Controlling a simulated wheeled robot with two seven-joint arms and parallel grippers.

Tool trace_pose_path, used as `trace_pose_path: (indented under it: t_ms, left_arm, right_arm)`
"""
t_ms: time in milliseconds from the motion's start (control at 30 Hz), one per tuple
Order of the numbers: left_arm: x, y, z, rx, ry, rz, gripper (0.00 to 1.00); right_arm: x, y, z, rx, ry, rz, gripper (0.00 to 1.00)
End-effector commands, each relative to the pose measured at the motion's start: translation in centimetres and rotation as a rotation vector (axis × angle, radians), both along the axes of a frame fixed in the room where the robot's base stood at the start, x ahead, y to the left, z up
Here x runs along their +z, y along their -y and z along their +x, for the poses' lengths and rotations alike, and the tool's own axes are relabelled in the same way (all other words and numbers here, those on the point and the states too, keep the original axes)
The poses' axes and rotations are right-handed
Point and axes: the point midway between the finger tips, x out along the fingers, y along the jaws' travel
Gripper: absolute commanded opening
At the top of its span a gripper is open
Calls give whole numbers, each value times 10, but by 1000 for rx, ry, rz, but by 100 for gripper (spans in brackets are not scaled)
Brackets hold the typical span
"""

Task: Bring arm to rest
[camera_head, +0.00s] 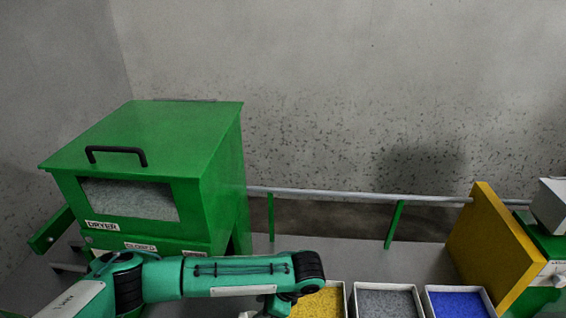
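My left arm (238,273) comes in from the lower left as a teal link with black joints. It reaches to the right across the front of the green dryer, and its end bends down and back at the black joint (307,271). The wrist part (282,303) runs to the bottom edge of the picture. The fingers of my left gripper do not show. My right arm and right gripper are out of view. No blue cable shows.
A green dryer (213,165) with a black handle and window stands behind my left arm. Trays of yellow (318,302), grey (386,303) and blue (458,304) granules stand at the front. A yellow panel (493,250) stands at right. A grey rail (345,194) runs along behind.

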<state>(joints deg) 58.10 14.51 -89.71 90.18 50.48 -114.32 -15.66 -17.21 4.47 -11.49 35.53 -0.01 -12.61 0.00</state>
Motion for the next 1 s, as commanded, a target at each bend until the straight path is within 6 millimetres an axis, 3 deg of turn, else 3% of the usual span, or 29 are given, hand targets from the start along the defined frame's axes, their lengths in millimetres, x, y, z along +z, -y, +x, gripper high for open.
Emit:
trace_pose_path:
  t_ms: [167,300,600,800,1000]
  left_arm:
    - [-10,20,-21,-2,-12,-82,40]
    - [-19,53,-55,22,-22,-240,40]
    - [-14,101,-109,193,0,-592,40]
    - [-5,102,-126,384,50,-770,40]
    - [0,76,-137,615,131,-884,40]
  right_arm:
    - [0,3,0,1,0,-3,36]
    - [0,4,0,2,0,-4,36]
    - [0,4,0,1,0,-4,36]
    - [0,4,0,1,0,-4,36]
    - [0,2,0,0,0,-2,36]
